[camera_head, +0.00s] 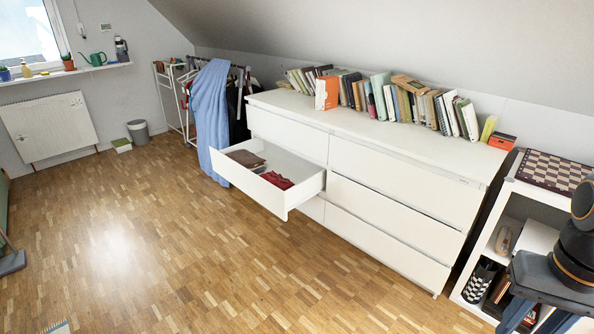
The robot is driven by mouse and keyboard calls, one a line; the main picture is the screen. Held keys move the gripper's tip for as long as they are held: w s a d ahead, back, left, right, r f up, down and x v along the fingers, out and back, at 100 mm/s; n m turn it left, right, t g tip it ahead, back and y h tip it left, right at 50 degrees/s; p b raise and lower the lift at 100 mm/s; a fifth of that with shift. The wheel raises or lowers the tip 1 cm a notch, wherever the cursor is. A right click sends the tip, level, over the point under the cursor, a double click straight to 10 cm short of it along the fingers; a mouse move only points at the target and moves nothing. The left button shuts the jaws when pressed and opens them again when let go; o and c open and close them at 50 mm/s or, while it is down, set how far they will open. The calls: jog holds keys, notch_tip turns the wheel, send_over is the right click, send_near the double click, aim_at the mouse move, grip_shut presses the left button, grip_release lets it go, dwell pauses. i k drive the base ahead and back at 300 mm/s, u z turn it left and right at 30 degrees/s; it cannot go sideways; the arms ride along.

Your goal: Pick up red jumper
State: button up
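The red jumper (277,181) lies folded inside the open drawer (300,192), towards its right front corner. A dark brown folded item (245,158) lies in the same drawer, further left. A small dark item lies between the two. My gripper cannot be made out in the head view; only dark links of my arm show at the right edge, well apart from the drawer.
Books (385,98) line the dresser top. A light blue garment (210,122) hangs from a clothes rack just left of the drawer. A white shelf (540,195) with a chessboard (555,171) stands at the right. The wooden floor (150,240) before the drawer is clear.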

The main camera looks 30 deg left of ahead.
aim_at(273, 181)
jog(key=u, duration=2.6)
jog(key=i, duration=1.6)
jog(key=z, duration=2.65)
jog(key=i, duration=2.25)
jog(key=u, duration=0.05)
